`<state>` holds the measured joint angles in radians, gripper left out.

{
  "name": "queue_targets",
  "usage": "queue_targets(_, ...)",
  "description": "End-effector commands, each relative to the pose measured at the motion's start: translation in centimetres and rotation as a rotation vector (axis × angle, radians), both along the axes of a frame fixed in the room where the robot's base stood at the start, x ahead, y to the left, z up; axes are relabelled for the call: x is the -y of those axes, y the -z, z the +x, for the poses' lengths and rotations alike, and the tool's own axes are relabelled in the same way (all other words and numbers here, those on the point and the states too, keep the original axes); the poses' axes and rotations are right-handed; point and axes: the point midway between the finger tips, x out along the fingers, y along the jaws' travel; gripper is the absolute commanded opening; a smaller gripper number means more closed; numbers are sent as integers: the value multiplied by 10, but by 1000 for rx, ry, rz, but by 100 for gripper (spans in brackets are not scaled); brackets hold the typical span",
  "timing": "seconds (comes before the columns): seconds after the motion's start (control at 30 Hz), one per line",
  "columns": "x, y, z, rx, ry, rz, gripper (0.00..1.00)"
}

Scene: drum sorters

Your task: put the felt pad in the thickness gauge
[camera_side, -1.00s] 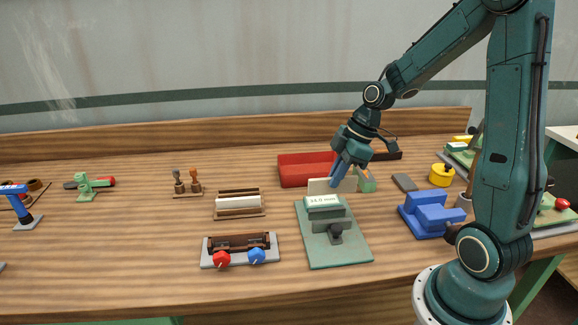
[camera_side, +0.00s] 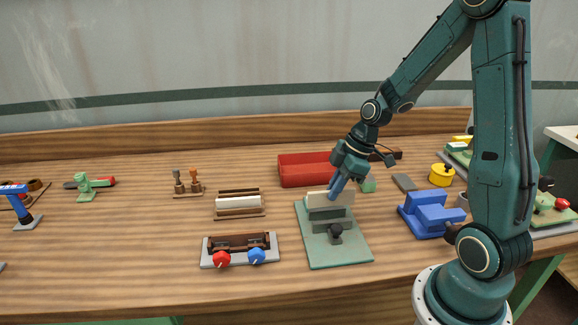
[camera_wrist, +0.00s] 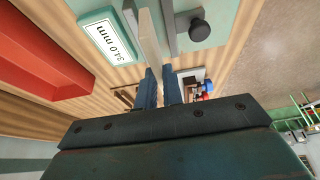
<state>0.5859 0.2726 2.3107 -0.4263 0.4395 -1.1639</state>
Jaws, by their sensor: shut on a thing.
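My gripper (camera_side: 335,190) is shut on the cream felt pad (camera_side: 316,198), which stands on edge between its blue fingers. The thickness gauge (camera_side: 342,252) is a green base plate with upright blocks and a black knob. In the side view the pad overlaps the top of the gauge and covers its readout. In the wrist view my fingers (camera_wrist: 161,82) grip the pad (camera_wrist: 151,38). There the pad lines up between the gauge's readout block, marked 34.0 mm (camera_wrist: 108,40), and the plate with the knob (camera_wrist: 199,30). I cannot tell whether its lower edge is inside the gap.
A red open bin (camera_side: 300,172) stands behind the gauge. A blue block fixture (camera_side: 428,216) is to its right. A grey panel with red and blue knobs (camera_side: 240,250) is to its left, and a brown rack with a white piece (camera_side: 239,203) stands farther back.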

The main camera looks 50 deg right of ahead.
Motion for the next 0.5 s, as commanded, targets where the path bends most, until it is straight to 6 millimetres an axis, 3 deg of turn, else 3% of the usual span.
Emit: queue_targets(0.5,0,20,0,1,-1,-1,0)
